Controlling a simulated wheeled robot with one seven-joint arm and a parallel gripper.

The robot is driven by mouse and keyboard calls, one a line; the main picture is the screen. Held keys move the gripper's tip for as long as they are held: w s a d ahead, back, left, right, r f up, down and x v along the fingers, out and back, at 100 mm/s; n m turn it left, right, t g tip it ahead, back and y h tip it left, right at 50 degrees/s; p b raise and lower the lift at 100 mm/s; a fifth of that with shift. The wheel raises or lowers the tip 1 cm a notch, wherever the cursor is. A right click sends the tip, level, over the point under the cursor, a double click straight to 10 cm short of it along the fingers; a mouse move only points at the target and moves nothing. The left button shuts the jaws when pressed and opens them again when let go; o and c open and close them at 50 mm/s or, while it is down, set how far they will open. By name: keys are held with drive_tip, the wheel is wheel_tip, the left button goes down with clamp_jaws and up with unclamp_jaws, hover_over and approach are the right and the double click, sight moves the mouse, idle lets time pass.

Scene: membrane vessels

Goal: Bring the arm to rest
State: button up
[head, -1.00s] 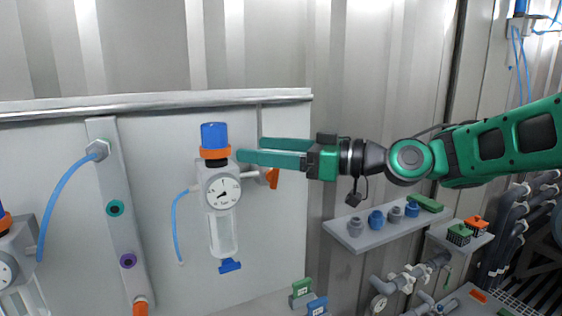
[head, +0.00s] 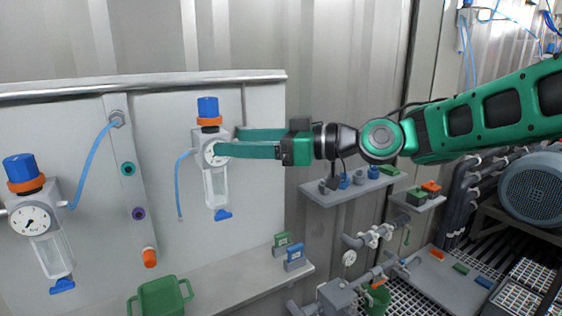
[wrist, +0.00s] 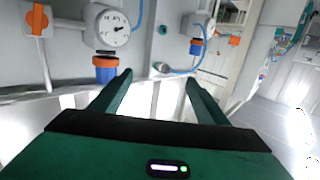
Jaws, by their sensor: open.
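My green arm reaches in from the right in the head view, roughly level. My gripper (head: 226,142) points left, its two green fingers apart with nothing seen between them. In the head view the fingers overlap the right side of the nearer filter regulator (head: 216,185), which has a blue knob, an orange collar and a white dial; I cannot tell whether they touch it. In the wrist view the open fingers (wrist: 160,85) show with a gap between them, and a dial gauge (wrist: 113,27) with a blue and orange knob lies beyond the left finger.
A second regulator (head: 43,228) hangs at the left of the panel (head: 268,200). A green crate (head: 160,297) and small green and blue blocks sit on the ledge below. A grey shelf (head: 330,193) with small fittings lies under my arm. Pipes and a motor (head: 535,190) are at right.

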drive_tip(key=d+f+m+t+h, duration=0.1)
drive_tip(key=d+f+m+h, duration=0.25)
drive_tip(key=d+f, duration=0.4)
drive_tip(key=d+f+m+h, duration=0.3)
drive_tip(key=d+f+h, duration=0.15)
drive_tip(key=d, duration=0.65)
drive_tip(key=d+f+m+t+h, duration=0.1)
drive_tip(key=d+f+m+h, duration=0.25)
drive_tip(key=d+f, duration=0.45)
drive_tip(key=s+d+f+m+g+h, duration=0.1)
drive_tip(key=s+d+f+m+h, duration=0.1)
drive_tip(key=s+d, duration=0.35)
drive_tip(key=s+d+f+m+g+h, duration=0.1)
drive_tip(key=s+d+f+m+h, duration=0.15)
drive_tip(key=d, duration=0.65)
drive_tip(key=s+d+f+m+g, duration=0.1)
drive_tip(key=s+d+m+g, duration=0.1)
drive_tip(key=s, duration=0.7)
drive_tip(key=s+d+f+m+g, duration=0.1)
drive_tip(key=s+d+m, duration=0.3)
drive_tip(key=s, duration=0.5)
drive_tip(key=shift+d+f+m+g, duration=0.3)
drive_tip(key=shift+d+m+g, duration=0.05)
drive_tip(key=shift+d+g, duration=0.5)
drive_tip(key=shift+w, duration=0.1)
